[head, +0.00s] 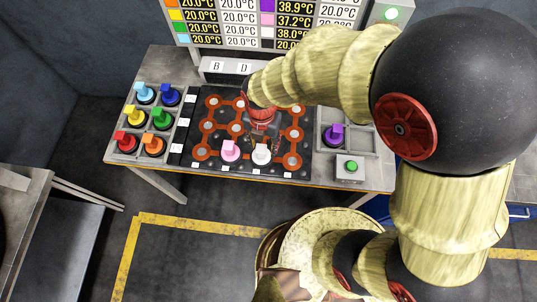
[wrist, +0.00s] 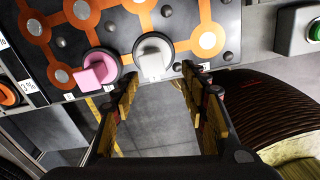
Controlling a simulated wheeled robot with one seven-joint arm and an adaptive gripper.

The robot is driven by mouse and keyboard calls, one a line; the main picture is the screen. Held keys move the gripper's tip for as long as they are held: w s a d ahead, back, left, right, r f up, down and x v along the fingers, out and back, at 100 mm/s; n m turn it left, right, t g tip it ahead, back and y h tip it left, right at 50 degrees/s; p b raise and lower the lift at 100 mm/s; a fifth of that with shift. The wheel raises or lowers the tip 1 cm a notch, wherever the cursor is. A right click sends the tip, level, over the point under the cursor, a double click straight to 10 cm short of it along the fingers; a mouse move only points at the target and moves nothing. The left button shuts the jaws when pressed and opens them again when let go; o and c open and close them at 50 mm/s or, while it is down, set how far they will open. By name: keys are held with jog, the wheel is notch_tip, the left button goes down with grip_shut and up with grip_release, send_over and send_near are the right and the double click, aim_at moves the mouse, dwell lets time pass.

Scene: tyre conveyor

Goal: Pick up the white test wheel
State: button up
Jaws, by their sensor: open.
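The white test wheel (head: 262,154) has a pale block-shaped handle on a dark round base. It sits at the front edge of the dark board (head: 221,104), just right of the pink wheel (head: 230,151). In the wrist view the white test wheel (wrist: 153,59) is ahead of my gripper (wrist: 156,80), roughly between its finger lines and beyond the tips. My gripper is open and empty, its two fingers apart with floor visible between them. In the head view my gripper (head: 262,125) is small and partly hidden by my arm, above the board.
A rack at left holds several coloured wheels, among them a green one (head: 161,119). A purple wheel (head: 333,136) sits in the right tray, above a box with a green button (head: 351,166). The pink wheel (wrist: 98,68) stands close beside the white one. A temperature panel (head: 238,22) rises behind.

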aim_at(261, 149)
jog(key=shift+w+a+n, duration=0.1)
jog(key=shift+a+n, duration=0.05)
jog(key=shift+n, duration=0.75)
jog(key=shift+f, duration=1.05)
jog(key=f, duration=0.4)
jog(key=f+b, duration=0.1)
jog(key=shift+w+a+f, duration=0.3)
jog(key=shift+w+f, duration=0.1)
jog(key=c, duration=0.3)
jog(key=c, duration=0.8)
grip_shut()
